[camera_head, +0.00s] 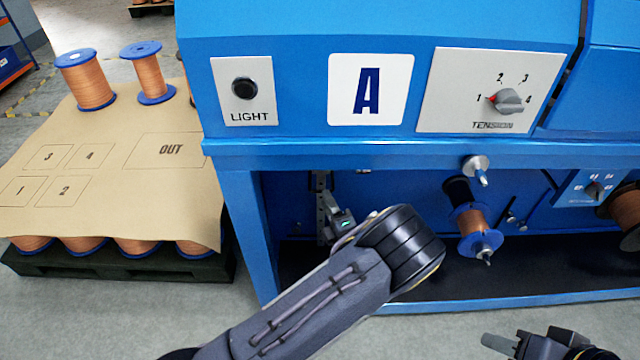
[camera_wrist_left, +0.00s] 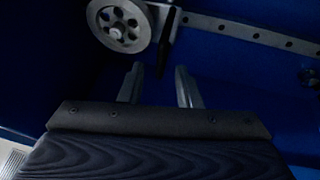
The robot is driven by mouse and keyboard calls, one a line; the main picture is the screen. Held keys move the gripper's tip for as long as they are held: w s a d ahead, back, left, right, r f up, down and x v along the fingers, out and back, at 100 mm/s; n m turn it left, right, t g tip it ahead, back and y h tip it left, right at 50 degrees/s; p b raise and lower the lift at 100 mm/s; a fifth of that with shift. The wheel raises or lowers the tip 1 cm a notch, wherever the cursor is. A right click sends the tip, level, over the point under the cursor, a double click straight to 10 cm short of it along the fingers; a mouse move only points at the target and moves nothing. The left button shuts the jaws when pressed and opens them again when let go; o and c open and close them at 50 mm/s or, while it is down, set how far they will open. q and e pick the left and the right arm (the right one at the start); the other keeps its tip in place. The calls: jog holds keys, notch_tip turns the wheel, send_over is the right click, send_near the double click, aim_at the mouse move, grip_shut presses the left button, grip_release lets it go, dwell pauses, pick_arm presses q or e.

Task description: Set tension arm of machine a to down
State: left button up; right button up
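Machine A is the blue machine with a white plate marked A (camera_head: 371,88). My left arm reaches into its open lower bay. The left gripper (camera_head: 338,222) is small and partly hidden in the head view. In the left wrist view the left gripper (camera_wrist_left: 160,88) has its two fingers apart with nothing between them. A grey pulley wheel (camera_wrist_left: 120,25) is just beyond the fingers, up and to the left, beside a grey bar with holes (camera_wrist_left: 250,33). Which part is the tension arm is unclear. My right gripper (camera_head: 512,345) is at the bottom right, partly cut off.
A tension dial (camera_head: 508,101) and a light button (camera_head: 244,88) are on the front panel. A copper spool (camera_head: 471,222) hangs in the bay at right. A blue frame post (camera_head: 250,235) borders the bay at left. A pallet with a cardboard sheet (camera_head: 120,190) stands further left.

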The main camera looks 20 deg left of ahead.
pick_arm(q)
jog(key=f+x, duration=0.1)
jog(key=x, duration=0.5)
jog(key=shift+r+b, duration=0.45)
jog(key=shift+r, duration=0.05)
jog(key=shift+a, duration=0.1)
jog(key=shift+c, duration=0.3)
grip_shut()
